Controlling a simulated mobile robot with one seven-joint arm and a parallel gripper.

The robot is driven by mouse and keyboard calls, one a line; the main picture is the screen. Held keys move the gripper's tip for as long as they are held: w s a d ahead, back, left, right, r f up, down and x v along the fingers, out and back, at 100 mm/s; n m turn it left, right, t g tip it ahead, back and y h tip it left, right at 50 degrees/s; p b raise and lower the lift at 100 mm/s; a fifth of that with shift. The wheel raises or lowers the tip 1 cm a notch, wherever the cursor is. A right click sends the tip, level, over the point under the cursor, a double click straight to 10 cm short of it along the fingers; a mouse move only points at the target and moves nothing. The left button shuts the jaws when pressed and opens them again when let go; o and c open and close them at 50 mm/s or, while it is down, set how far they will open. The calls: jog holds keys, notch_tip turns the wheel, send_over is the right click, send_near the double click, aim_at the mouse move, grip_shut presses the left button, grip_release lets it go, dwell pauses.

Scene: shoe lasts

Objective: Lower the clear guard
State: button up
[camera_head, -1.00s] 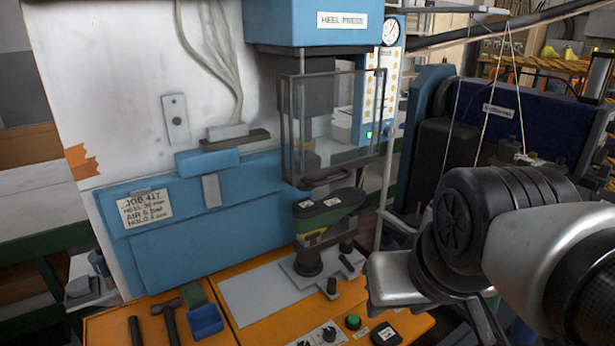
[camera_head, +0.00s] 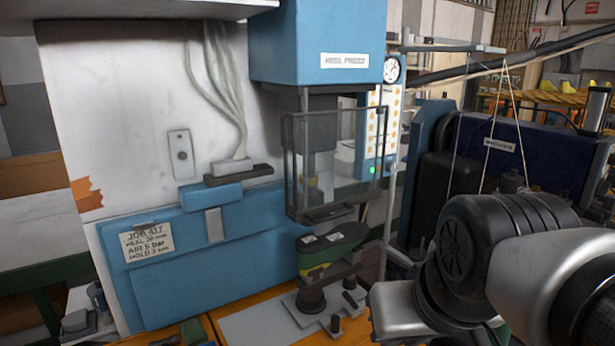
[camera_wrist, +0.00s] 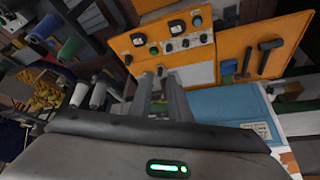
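The clear guard (camera_head: 338,165) is a dark-framed box of see-through panels under the blue press head (camera_head: 320,45) labelled HEEL PRESS. Its lower bar (camera_head: 335,211) hangs a little above a green and black shoe last (camera_head: 333,246) on its stand. A dark ram shows through the panels. My gripper (camera_wrist: 158,78) shows in the wrist view as two grey fingers with a narrow gap and nothing between them. It points toward the orange control panel, apart from the guard. In the head view its fingers are hidden by my arm at the lower right.
A gauge (camera_head: 391,69) and a panel with a lit green lamp (camera_head: 372,170) stand just right of the guard. A thin upright rod and hanging strings are near my arm.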

jog(key=w+r, duration=0.3)
jog(key=w+a+r+n+y, duration=0.1)
jog(key=w+r, duration=0.2)
jog(key=w, duration=0.1)
jog(key=w+r+n, duration=0.1)
jog(key=w+r, duration=0.2)
jog(key=w, duration=0.1)
jog(key=shift+a+r+y+b, duration=0.1)
jog(key=shift+a+y+b, duration=0.2)
jog(key=shift+a+b, duration=0.1)
grip_shut()
jog(key=w+a+r+n+y, duration=0.15)
jog(key=w+r, duration=0.25)
jog(key=w, duration=0.4)
jog(key=w+a+r+n, duration=0.1)
jog(key=w+r+n, duration=0.1)
jog(key=w+r, duration=0.35)
jog(key=x, duration=0.8)
jog(key=b+x, duration=0.1)
jog(key=x, duration=0.3)
jog(key=shift+w+d, duration=0.15)
jog(key=shift+w, duration=0.15)
jog(key=shift+s+d+f, duration=0.15)
jog(key=shift+s+f, duration=0.05)
jog(key=shift+f, duration=0.7)
jog(key=shift+s+d+f, duration=0.15)
jog(key=shift+s+f, duration=0.1)
jog(key=shift+f, duration=0.6)
jog(key=shift+f, duration=0.1)
